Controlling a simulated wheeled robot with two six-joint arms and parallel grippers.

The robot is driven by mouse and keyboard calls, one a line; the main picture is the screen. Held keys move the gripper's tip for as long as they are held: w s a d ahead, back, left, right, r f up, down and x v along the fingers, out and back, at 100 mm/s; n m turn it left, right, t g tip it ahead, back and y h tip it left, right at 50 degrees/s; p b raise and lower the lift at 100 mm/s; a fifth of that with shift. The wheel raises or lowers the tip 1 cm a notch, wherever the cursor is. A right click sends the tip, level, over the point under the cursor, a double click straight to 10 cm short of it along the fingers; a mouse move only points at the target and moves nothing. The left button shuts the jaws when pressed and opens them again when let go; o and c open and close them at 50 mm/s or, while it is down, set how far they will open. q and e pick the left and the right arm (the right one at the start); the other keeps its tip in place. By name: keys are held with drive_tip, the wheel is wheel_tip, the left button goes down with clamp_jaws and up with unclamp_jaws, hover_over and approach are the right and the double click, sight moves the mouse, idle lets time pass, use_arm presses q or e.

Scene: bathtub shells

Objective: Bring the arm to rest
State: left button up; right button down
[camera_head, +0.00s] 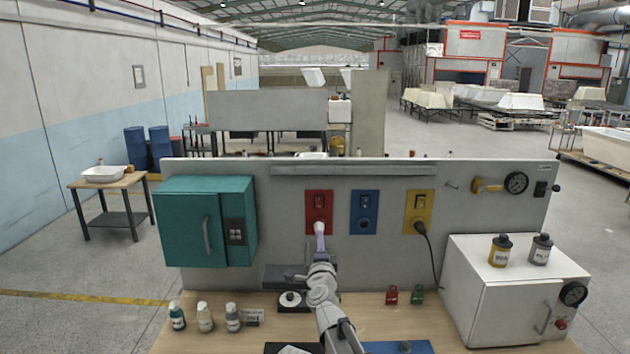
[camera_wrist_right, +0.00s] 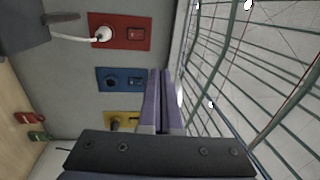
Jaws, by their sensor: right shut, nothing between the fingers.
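My right gripper (camera_head: 320,243) is in front of the grey panel, just below the red socket plate (camera_head: 319,204) in the head view. Its purple fingers are shut and empty in the right wrist view (camera_wrist_right: 160,75). A white plug (camera_wrist_right: 102,34) with a white cable sits in the red plate in the wrist view. The blue socket plate (camera_head: 364,212) has no plug. A black plug (camera_head: 419,227) with a black cord is in the yellow socket plate (camera_head: 420,203). My left gripper is not in view.
A teal cabinet (camera_head: 205,222) hangs at the left and a white oven-like box (camera_head: 512,290) stands at the right. Several small bottles (camera_head: 205,316) stand at the front left of the wooden bench (camera_head: 385,320). Red (camera_head: 391,295) and green (camera_head: 417,295) padlock-like items are on the bench.

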drive_tip(key=s+d+f+n+g+y, duration=0.2)
drive_tip(key=s+f+n+g+y, duration=0.3)
drive_tip(key=s+f+n+g, duration=0.75)
drive_tip(key=s+d+f+n+g+h, duration=0.3)
drive_tip(key=s+d+f, duration=0.3)
drive_tip(key=s, duration=0.4)
drive_tip(key=s+d+f+n+g+h, duration=0.2)
drive_tip(key=s+d+f+g, duration=0.1)
drive_tip(key=s+d+f, duration=0.5)
use_arm(q)
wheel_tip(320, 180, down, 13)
drive_tip(key=b, duration=1.3)
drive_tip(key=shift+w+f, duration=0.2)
use_arm(e)
drive_tip(key=s+a+f+n+g+h, duration=0.1)
drive_tip(key=s+a+f+n, duration=0.3)
drive_tip(key=s+a+f, duration=0.4)
drive_tip(key=a+f, duration=0.3)
drive_tip(key=shift+s+a+f+h, duration=0.2)
drive_tip(key=shift+a+f+h, duration=0.1)
drive_tip(key=shift+f, duration=0.1)
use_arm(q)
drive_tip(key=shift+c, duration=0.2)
